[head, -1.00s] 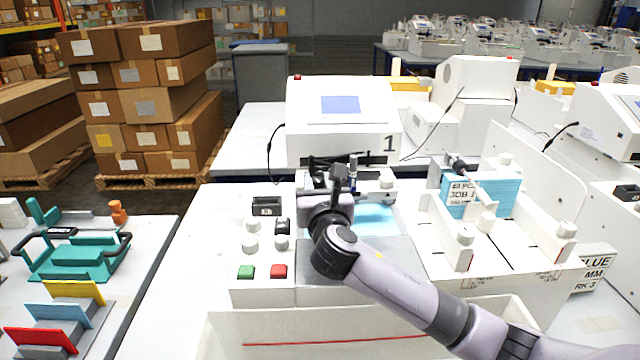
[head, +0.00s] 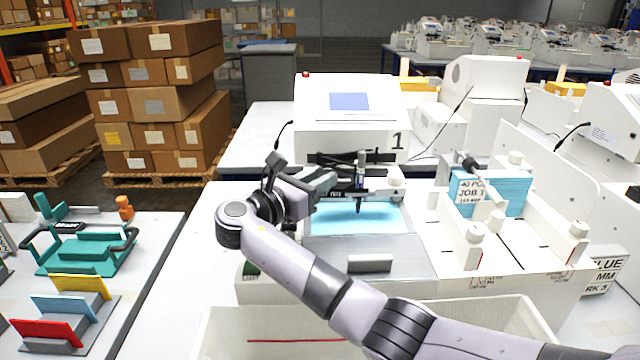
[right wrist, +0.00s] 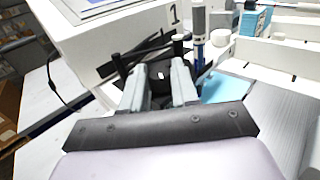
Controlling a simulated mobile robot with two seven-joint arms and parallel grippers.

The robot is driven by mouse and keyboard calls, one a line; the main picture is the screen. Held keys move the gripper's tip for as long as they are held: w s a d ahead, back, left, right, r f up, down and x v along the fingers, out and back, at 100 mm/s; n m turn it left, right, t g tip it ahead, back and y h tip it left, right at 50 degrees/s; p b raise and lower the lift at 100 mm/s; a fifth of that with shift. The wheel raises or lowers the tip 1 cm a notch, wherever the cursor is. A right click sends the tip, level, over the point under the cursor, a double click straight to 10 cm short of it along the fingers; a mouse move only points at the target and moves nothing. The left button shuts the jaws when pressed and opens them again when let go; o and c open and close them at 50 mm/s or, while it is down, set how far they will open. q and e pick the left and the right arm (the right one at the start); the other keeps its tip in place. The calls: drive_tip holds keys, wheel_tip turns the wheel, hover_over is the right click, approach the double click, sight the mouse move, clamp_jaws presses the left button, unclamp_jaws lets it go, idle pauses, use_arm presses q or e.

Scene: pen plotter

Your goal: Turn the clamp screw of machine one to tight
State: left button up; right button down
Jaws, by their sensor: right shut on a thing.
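Machine one (head: 350,130) is a white plotter marked "1", with a pale blue sheet (head: 340,220) on its bed. A pen (head: 361,172) stands upright in the dark carriage over the sheet; it also shows in the right wrist view (right wrist: 198,30). My right gripper (head: 330,184) reaches in from the left beside the carriage. In the right wrist view, its two grey fingers (right wrist: 158,72) are shut on a small dark part with a pale mark, seemingly the clamp screw (right wrist: 160,76). The fingers mostly hide it, so its setting cannot be read. My left gripper is out of view.
A dark rail (right wrist: 135,58) runs close behind the fingers. A white knob (head: 396,176) is right of the pen. A blue stack labelled "JOB" (head: 480,190) stands in the tray at right. A white bin (head: 225,335) is in front. My right forearm covers the button panel.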

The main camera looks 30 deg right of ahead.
drive_tip(key=shift+w+f+m+g+h+b, duration=0.1)
drive_tip(key=shift+m+g+h+b, duration=0.1)
drive_tip(key=shift+m+g+b, duration=0.3)
drive_tip(key=shift+w+f+m+g+h+b, duration=0.1)
drive_tip(key=shift+m+g+h+b, duration=0.15)
drive_tip(key=shift+g+b, duration=0.35)
drive_tip(key=shift+m+g+b, duration=1.15)
drive_tip(key=shift+g+b, duration=0.65)
drive_tip(key=shift+b, duration=0.1)
drive_tip(key=c, duration=0.9)
unclamp_jaws()
drive_tip(key=shift+r, duration=0.1)
drive_tip(key=shift+o, duration=0.2)
drive_tip(key=shift+w, duration=0.1)
